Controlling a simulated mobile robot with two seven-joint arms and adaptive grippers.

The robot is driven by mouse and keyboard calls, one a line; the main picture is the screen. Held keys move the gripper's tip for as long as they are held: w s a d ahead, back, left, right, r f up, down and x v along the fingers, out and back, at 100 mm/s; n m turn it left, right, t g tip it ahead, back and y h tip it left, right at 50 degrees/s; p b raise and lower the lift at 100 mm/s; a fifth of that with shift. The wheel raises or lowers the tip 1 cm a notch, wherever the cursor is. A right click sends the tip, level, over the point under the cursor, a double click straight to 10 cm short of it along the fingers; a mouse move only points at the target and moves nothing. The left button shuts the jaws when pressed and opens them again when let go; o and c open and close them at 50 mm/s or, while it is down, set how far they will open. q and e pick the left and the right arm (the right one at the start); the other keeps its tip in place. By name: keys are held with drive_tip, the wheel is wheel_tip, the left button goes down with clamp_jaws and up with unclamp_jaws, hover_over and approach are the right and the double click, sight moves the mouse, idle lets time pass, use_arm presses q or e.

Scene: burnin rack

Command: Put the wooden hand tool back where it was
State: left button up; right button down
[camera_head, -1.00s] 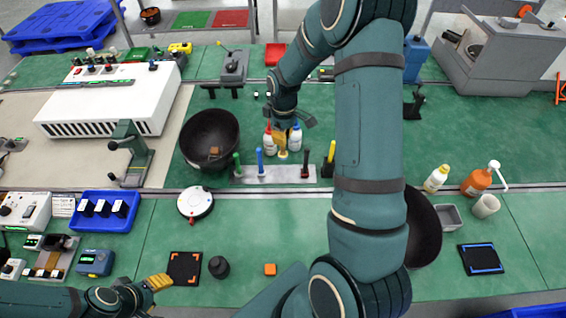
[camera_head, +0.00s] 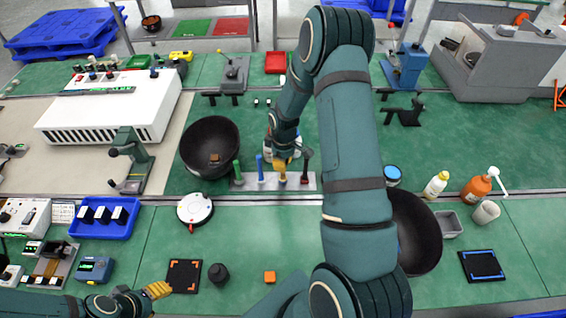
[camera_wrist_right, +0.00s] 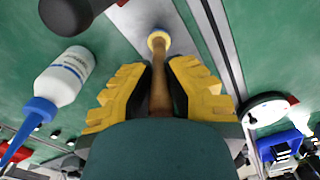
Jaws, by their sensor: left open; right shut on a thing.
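The wooden hand tool (camera_wrist_right: 158,75) is between the yellow fingers of my right gripper (camera_wrist_right: 158,95), which is shut on it. Its pale round end points at the grey tool rack (camera_wrist_right: 205,20). In the head view my right gripper (camera_head: 281,165) is right at the rack (camera_head: 270,187), between the blue-handled tool (camera_head: 259,166) and the dark-headed red tool (camera_head: 306,165). I cannot tell whether the wooden tool is seated in the rack. A green-handled tool (camera_head: 236,172) stands at the rack's left end. My left gripper (camera_head: 157,290) is open and empty at lower left.
A black bowl (camera_head: 208,148) stands left of the rack. A white bottle with a blue cap (camera_wrist_right: 60,78) is close to my right gripper. A white round device (camera_head: 195,208) lies in front of the rack.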

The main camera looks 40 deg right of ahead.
drive_tip(key=shift+f, duration=0.15)
drive_tip(key=c, duration=1.1)
unclamp_jaws()
drive_tip(key=shift+c, duration=0.2)
wheel_tip(320, 180, up, 12)
drive_tip(key=shift+d+r, duration=0.1)
drive_tip(key=shift+r, duration=0.1)
